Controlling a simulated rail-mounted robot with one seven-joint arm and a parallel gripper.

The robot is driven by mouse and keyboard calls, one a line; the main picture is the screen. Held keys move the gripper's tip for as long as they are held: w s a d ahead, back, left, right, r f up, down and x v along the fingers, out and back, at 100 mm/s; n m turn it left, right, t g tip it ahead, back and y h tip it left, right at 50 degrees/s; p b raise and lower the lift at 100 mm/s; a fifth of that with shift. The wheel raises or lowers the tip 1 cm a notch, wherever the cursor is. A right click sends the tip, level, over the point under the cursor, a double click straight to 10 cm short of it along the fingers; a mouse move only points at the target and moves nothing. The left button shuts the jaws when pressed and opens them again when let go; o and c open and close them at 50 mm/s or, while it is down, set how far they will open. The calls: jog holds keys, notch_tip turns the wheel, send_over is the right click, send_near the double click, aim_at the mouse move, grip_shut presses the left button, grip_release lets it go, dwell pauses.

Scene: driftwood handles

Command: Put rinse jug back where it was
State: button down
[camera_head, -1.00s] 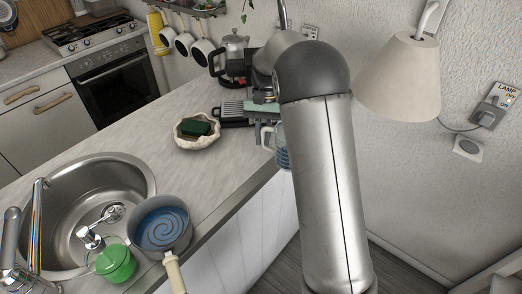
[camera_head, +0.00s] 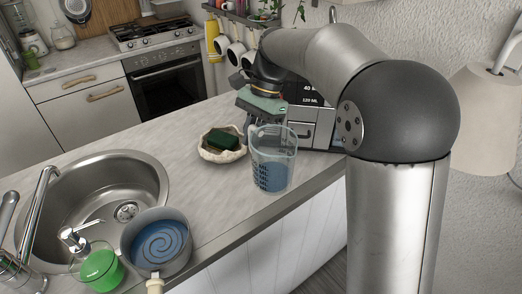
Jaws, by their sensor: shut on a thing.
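The rinse jug (camera_head: 272,168) is a clear measuring jug with dark markings and blue liquid inside. It is upright at the counter's front edge, right of the soap dish. My gripper (camera_head: 262,118) is shut on the jug near its rim, reaching from behind and above. The fingertips are partly hidden by the jug and the gripper body. I cannot tell whether the jug's base touches the counter (camera_head: 205,188) or hangs just above it.
A shell-like dish (camera_head: 210,153) with a green sponge (camera_head: 224,139) sits close left of the jug. A pot (camera_head: 157,243) with blue liquid and a green-filled glass (camera_head: 101,268) stand by the sink (camera_head: 150,180). A grey machine (camera_head: 310,122) is behind right.

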jog(key=shift+w+d+f+p, duration=0.1)
jog(key=shift+w+f+p, duration=0.35)
jog(key=shift+w+f, duration=1.15)
jog(key=shift+w+d+f+p, duration=0.1)
jog(key=shift+w+f+p, duration=0.3)
jog(key=shift+w+f, duration=1.1)
jog(key=shift+w+d+f+p, duration=0.1)
jog(key=shift+w+f+p, duration=0.35)
jog(key=shift+w+f, duration=1.15)
jog(key=shift+s+f, duration=0.55)
jog(key=shift+f, duration=0.1)
jog(key=c, duration=1.4)
grip_release()
jog(key=shift+c, duration=0.2)
jog(key=b+v, duration=0.1)
jog(key=v, duration=0.6)
jog(key=shift+r, duration=0.4)
jog(key=shift+w, duration=0.1)
